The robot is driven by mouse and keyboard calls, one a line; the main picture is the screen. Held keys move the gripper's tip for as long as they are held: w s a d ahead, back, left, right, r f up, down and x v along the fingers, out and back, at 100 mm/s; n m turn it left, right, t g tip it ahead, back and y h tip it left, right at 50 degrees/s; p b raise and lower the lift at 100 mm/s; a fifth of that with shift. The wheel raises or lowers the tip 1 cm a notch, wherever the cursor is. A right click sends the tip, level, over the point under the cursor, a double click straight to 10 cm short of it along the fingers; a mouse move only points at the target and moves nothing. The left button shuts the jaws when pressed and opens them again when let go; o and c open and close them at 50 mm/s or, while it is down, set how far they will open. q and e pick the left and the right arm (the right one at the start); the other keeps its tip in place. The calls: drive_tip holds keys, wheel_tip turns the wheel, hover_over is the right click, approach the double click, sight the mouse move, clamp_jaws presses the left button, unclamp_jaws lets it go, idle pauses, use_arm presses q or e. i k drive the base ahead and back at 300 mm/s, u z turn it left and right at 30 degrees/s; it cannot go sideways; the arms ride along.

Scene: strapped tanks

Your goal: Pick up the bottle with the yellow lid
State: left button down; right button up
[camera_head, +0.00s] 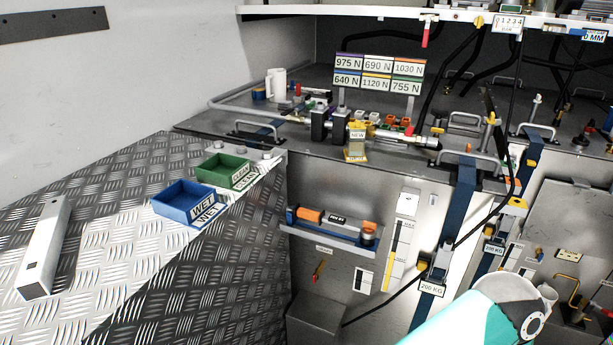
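I cannot make out a bottle with a yellow lid for certain in the head view. A small item with a yellow part and a "NEW" label (357,144) stands at the front edge of the grey worktop; I cannot tell what it is. A white jug-like container (276,84) stands at the back left of the worktop, with no yellow lid visible. A teal and white link of my own arm shows at the bottom right. Neither of my grippers is in view.
A blue "WET" bin (184,203) and a green bin (225,171) sit on the tread-plate surface (110,240), near a grey-white bar (44,247). Blue straps (457,205) and metal handles crowd the right. A shelf (380,10) overhangs the back.

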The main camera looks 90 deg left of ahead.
sight(354, 151)
drive_tip(key=z, duration=0.1)
drive_tip(key=i, duration=1.3)
drive_tip(key=u, duration=3.4)
drive_tip(key=k, duration=0.1)
drive_tip(key=z, duration=1.85)
drive_tip(key=i, duration=0.2)
drive_tip(key=u, duration=2.6)
drive_tip(key=k, duration=0.45)
drive_tip(key=u, duration=0.3)
drive_tip(key=i, duration=1.45)
drive_tip(key=z, duration=0.35)
